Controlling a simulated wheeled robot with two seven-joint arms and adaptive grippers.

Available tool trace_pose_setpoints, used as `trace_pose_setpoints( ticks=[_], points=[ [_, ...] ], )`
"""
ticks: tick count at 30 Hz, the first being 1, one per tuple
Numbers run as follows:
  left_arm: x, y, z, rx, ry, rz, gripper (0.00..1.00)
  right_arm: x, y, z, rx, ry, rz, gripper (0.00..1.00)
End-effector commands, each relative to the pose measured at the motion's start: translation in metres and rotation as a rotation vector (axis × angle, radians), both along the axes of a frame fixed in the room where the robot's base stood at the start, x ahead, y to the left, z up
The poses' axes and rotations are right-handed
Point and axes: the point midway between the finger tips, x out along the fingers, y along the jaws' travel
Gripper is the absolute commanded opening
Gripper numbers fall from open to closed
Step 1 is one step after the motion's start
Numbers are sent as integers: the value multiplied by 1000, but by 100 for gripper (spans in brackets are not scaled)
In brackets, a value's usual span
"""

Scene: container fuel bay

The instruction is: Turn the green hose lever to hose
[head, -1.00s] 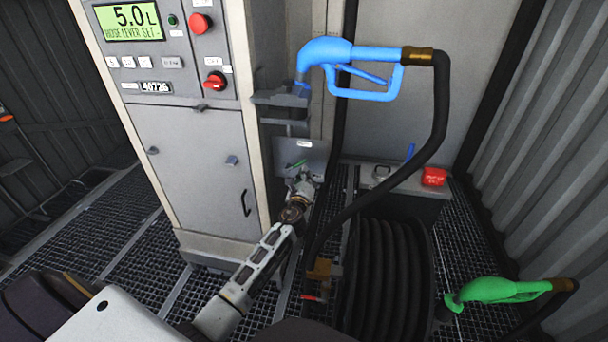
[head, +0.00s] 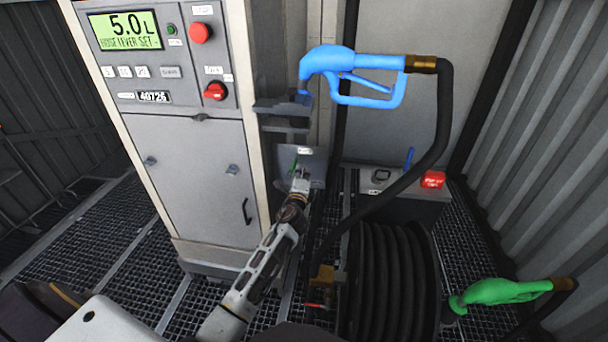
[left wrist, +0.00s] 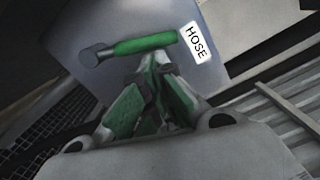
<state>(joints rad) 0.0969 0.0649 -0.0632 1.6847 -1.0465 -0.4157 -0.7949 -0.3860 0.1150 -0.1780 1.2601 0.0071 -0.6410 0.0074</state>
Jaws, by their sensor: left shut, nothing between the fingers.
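The green hose lever (left wrist: 143,44) sits on a grey plate (left wrist: 75,28) on the dispenser's side. In the left wrist view its grip runs from a grey pivot knob (left wrist: 94,55) towards the white HOSE label (left wrist: 195,43), with its free end close beside the label. In the head view the lever (head: 293,164) stands nearly upright and is partly covered by my gripper. My left gripper (left wrist: 152,66) is shut and empty, its tips right beside the grip; I cannot tell if they touch. It also shows in the head view (head: 301,178). My right gripper is not in view.
The dispenser cabinet (head: 190,185) stands left of my arm; its display (head: 127,30) reads 5.0 L and HOSE LEVER SET. A blue nozzle (head: 328,62) with a black hose (head: 440,120) hangs above right. A hose reel (head: 388,275) and green nozzle (head: 500,291) are at lower right.

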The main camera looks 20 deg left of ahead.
Motion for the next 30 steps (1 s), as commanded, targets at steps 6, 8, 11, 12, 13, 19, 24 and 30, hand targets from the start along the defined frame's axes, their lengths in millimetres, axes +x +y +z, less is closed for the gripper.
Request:
trace_pose_setpoints(
  ticks=[6, 8, 11, 12, 13, 19, 24, 30],
  points=[
    [-3, 10, 10, -170, -44, 1, 0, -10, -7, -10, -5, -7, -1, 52],
    [-3, 12, 12, -205, -53, 1, 0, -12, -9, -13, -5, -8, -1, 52],
    [-4, 15, 14, -253, -65, 1, 0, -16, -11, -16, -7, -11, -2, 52],
    [-4, 16, 14, -269, -69, 1, 0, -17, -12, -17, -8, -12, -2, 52],
    [-5, 17, 15, -279, -72, 1, 0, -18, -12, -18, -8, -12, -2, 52],
    [-5, 19, 16, -317, -81, 1, 0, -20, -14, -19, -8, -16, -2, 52],
    [-5, 19, 16, -322, -83, 1, 0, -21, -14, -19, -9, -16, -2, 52],
    [-5, 19, 15, -322, -83, 0, 0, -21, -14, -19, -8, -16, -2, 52]
  ],
)
